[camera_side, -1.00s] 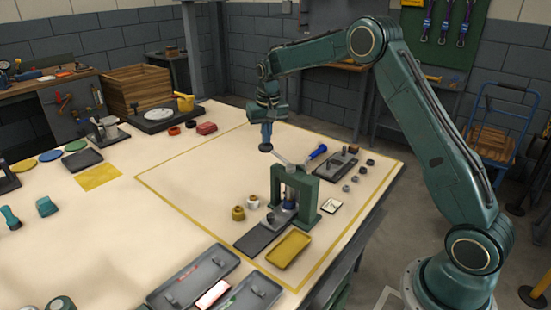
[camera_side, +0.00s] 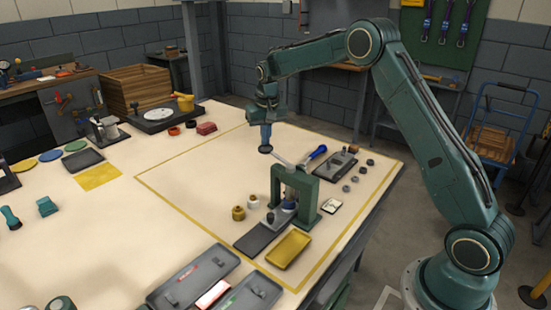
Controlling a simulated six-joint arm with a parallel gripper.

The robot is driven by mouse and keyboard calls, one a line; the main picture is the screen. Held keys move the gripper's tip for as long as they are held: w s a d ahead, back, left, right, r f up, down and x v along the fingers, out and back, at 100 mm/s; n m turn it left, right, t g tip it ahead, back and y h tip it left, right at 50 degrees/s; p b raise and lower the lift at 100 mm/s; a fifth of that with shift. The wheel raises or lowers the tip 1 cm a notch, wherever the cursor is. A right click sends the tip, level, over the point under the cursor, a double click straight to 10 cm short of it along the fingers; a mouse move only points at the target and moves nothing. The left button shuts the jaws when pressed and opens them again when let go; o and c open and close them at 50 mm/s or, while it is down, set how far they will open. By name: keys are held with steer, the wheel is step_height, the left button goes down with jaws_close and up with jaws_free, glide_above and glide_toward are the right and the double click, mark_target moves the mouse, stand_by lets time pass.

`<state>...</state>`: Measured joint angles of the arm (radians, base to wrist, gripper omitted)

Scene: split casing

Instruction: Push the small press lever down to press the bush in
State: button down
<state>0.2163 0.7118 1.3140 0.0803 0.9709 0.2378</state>
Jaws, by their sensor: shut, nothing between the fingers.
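The small press (camera_side: 314,196) is a green frame standing on the table inside the yellow outline. Its grey lever (camera_side: 284,161) slopes up and left from the top of the frame. My gripper (camera_side: 266,146) points straight down at the raised outer end of the lever, at or just above it. I cannot tell whether it touches. Its jaws are shut and empty. A dark round shape at its tip may be the lever's knob. A small blue and pale part (camera_side: 290,205), perhaps the bush, shows low inside the frame, partly hidden by it.
A blue-handled tool (camera_side: 318,151) lies just behind the press. A yellow tray (camera_side: 289,249) is in front.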

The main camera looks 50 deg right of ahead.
mark_target(263, 148)
steer(key=shift+w+f, duration=0.25)
steer(key=shift+f, duration=0.4)
steer(key=shift+w+f, duration=0.2)
steer(key=shift+f, duration=0.4)
stand_by(2.1)
steer(key=shift+w+f, duration=0.2)
steer(key=shift+f, duration=0.95)
stand_by(3.5)
